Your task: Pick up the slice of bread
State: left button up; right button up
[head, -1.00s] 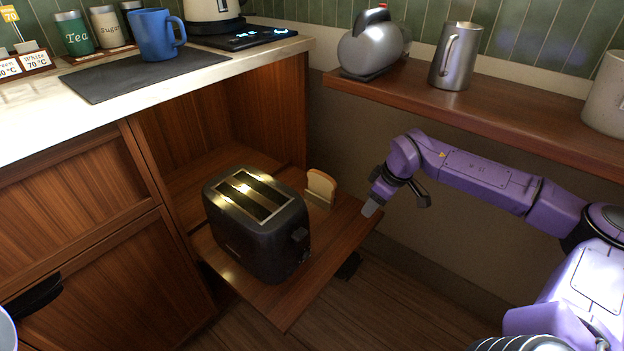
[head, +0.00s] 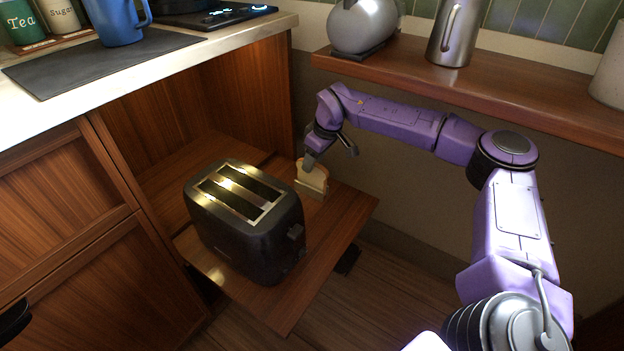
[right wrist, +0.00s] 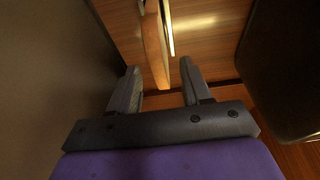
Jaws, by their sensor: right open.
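The slice of bread (head: 316,174) stands upright in a small light holder (head: 309,191) on the pull-out shelf, behind the toaster. My right gripper (head: 331,155) is open, at the bread's upper edge, and one finger hides part of the slice. In the right wrist view the bread (right wrist: 155,42) shows edge-on, ahead of the gap between the two open fingers (right wrist: 157,84). I cannot tell whether a finger touches it. Nothing is held.
A black two-slot toaster (head: 245,222) stands on the wooden pull-out shelf (head: 345,210), close to the bread. A counter (head: 110,75) is at left.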

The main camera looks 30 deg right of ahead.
aim_at(312, 178)
jog(key=x, duration=0.5)
jog(key=shift+s+f+b, duration=0.1)
jog(key=shift+s+b, duration=0.05)
jog(key=shift+b, duration=0.25)
grip_shut()
